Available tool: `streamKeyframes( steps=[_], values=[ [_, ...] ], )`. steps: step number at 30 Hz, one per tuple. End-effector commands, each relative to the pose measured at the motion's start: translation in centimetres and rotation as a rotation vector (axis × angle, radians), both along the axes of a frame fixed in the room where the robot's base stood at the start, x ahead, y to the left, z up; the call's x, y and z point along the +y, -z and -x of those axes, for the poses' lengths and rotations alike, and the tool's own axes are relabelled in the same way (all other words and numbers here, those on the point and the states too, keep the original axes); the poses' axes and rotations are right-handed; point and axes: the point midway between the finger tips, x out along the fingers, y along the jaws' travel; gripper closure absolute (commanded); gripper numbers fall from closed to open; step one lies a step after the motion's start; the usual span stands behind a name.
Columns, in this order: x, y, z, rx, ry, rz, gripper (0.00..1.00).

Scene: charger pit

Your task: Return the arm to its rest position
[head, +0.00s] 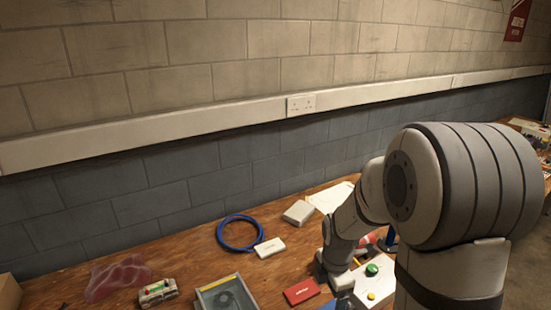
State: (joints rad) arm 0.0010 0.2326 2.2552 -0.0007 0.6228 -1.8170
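My arm fills the right side of the head view, with its large rounded joint close to the camera. The forearm reaches down and left over the workbench (180,250). My gripper (343,284) is at the lower end of the wrist, near the bottom edge, just left of a pale box with a green button (372,269). Its fingers cannot be made out, so I cannot tell whether it is open or shut or whether it holds anything.
A red box (301,291) lies left of the wrist. A white box (270,247), a grey box (298,212) and a blue cable coil (239,233) lie behind. A fan unit (226,294), a small device (158,292) and a pinkish bag (118,277) are left.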

Motion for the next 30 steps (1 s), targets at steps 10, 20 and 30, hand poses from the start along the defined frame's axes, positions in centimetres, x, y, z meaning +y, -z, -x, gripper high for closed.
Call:
streamKeyframes(
  steps=[10, 20, 30],
  values=[
    [-0.1, -9.4, 6.3, -0.108, 0.855, -0.074, 0.19],
    [-0.1, -14.0, 13.0, -0.156, 1.587, -0.204, 0.19],
    [-0.1, -14.8, 14.9, -0.158, 1.806, -0.251, 0.19]
  ],
)
